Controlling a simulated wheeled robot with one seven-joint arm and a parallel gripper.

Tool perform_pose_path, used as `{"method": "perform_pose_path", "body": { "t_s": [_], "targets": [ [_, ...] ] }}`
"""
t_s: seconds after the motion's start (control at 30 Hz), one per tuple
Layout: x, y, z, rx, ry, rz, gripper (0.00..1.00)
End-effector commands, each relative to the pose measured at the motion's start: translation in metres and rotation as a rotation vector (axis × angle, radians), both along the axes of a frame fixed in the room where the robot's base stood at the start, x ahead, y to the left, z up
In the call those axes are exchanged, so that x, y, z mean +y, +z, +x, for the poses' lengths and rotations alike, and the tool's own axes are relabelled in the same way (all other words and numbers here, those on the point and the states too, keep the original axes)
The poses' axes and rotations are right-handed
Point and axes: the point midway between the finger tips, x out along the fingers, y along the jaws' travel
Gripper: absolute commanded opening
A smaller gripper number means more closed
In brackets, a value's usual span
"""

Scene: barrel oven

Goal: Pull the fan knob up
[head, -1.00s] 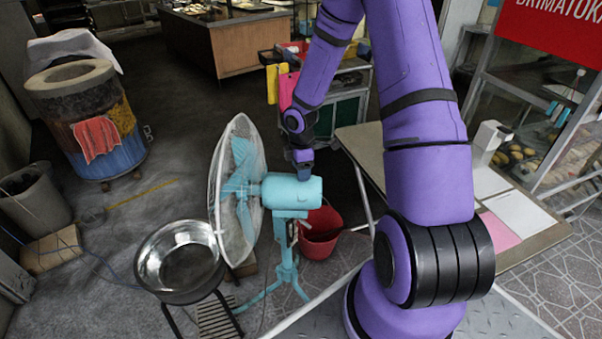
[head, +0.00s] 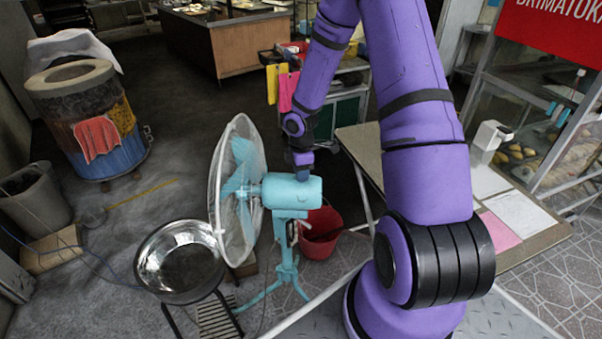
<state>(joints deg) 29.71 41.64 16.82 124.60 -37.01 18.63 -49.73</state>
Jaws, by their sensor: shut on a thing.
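A turquoise standing fan (head: 292,191) with a white wire cage (head: 240,190) stands near the middle of the head view, its cage facing left. My gripper (head: 303,172) is at the top of the fan's motor housing, pointing down. It is shut on the fan knob at the top of the housing. The knob itself is hidden by my gripper and too small to make out, so I cannot tell how high it stands.
A metal basin (head: 180,262) on a stand is left of the fan. A red bucket (head: 320,232) stands behind the fan's post. A table (head: 545,236) with papers is at right. A barrel oven (head: 88,120) stands at far left. The floor between is mostly clear.

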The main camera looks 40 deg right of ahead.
Motion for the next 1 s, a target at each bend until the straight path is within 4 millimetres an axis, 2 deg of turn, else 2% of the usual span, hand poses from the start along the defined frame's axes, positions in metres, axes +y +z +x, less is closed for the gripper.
{"method": "perform_pose_path", "body": {
  "t_s": [0.1,0.33,0.37,0.43,0.47,0.77,0.87,1.0],
  "targets": [
    [0.000,0.010,0.000,-0.003,-0.001,0.000,0.00],
    [0.000,0.010,0.001,-0.003,0.000,-0.001,0.00],
    [0.000,0.010,0.001,-0.003,0.000,-0.001,0.39],
    [0.000,0.010,0.001,-0.003,0.000,-0.001,0.55],
    [0.000,0.010,0.001,-0.003,0.000,-0.001,0.58],
    [0.000,0.011,0.000,-0.002,0.000,-0.001,0.58],
    [-0.001,0.018,0.000,-0.003,-0.002,-0.001,0.58],
    [-0.001,0.040,0.000,-0.005,-0.002,-0.002,0.58]
  ]
}}
